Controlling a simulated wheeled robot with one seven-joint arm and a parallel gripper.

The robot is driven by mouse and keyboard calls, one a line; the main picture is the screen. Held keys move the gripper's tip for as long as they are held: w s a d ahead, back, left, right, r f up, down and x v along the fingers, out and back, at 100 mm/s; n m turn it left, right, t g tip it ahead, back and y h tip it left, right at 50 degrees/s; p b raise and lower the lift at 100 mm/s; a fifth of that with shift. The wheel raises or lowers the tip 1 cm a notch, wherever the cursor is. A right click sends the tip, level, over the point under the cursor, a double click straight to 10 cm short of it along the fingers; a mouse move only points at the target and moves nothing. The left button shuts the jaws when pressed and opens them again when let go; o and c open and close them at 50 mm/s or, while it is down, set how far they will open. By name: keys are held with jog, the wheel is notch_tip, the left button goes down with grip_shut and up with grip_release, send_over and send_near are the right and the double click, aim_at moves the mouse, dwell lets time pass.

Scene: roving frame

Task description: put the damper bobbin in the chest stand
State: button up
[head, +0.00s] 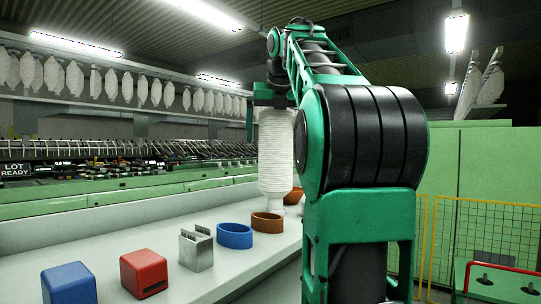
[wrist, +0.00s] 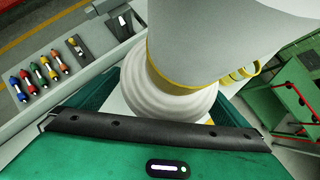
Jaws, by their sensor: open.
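In the wrist view, several small dumbbell-shaped pieces (wrist: 36,75) with coloured ends lie in a row on a pale surface at the upper left; I cannot tell for sure whether one is the damper bobbin. Beside them stand a dark block with a small yellow-ended piece (wrist: 77,43) and a dark block with a white face (wrist: 122,22). I cannot tell for sure which thing is the chest stand. My gripper (head: 271,97) is at the end of the arm in the head view, above a tall white ribbed form (head: 275,150). Its fingertips are not clear, and no task piece shows in it.
A pale counter (head: 100,250) carries a blue box (head: 69,284), a red box (head: 144,273), a grey slotted block (head: 196,250), a blue oval ring (head: 234,236) and a brown one (head: 267,222). A yellow mesh fence (head: 490,235) and a red-railed green cart (head: 500,285) are right.

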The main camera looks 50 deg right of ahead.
jog(key=shift+c, duration=0.5)
jog(key=c, duration=2)
jog(key=shift+c, duration=0.3)
